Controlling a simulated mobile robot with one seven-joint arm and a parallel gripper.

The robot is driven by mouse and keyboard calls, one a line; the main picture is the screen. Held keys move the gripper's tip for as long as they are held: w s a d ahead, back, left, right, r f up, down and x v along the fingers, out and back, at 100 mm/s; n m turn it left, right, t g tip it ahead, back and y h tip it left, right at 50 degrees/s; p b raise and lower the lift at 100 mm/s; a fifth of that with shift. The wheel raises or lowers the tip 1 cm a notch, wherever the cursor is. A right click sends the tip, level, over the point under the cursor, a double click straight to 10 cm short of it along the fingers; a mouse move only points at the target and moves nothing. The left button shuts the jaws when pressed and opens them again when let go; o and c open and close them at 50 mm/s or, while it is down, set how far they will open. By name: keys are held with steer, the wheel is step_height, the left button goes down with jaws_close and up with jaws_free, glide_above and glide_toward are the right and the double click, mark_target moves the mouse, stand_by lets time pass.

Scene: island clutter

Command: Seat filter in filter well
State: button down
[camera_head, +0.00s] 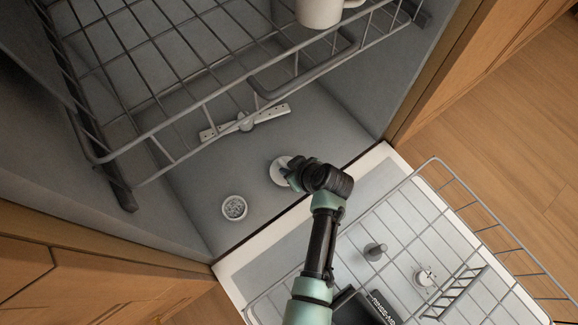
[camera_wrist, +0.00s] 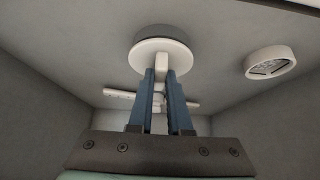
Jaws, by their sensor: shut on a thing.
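The filter (camera_head: 281,171) is a white disc with an upright white tab and a dark grey round body beneath it. It shows at the top middle of the wrist view (camera_wrist: 163,55). My gripper (camera_head: 293,170) is shut on the tab, with its two blue fingers (camera_wrist: 160,88) on either side. The filter is over the dishwasher floor; I cannot tell whether its underside touches it. A white round ring with a perforated grey inside, which looks like the filter well (camera_head: 234,208), lies to the left of the filter, apart from it. It is at the right in the wrist view (camera_wrist: 270,63).
A white spray arm (camera_head: 246,122) lies on the floor behind the filter. A wire rack (camera_head: 205,98) with a white mug (camera_head: 318,12) overhangs the back. Another wire rack (camera_head: 440,162) lies over the open door (camera_head: 238,284). A grey knob-like thing (camera_head: 375,250) and a small white thing (camera_head: 424,276) are there.

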steer(key=shift+f, duration=0.3)
steer(key=c, duration=0.8)
jaws_free()
steer(key=shift+o, duration=0.2)
steer(key=p+v, duration=0.6)
steer(key=v, duration=0.1)
steer(key=shift+r, duration=0.1)
stand_by(0.4)
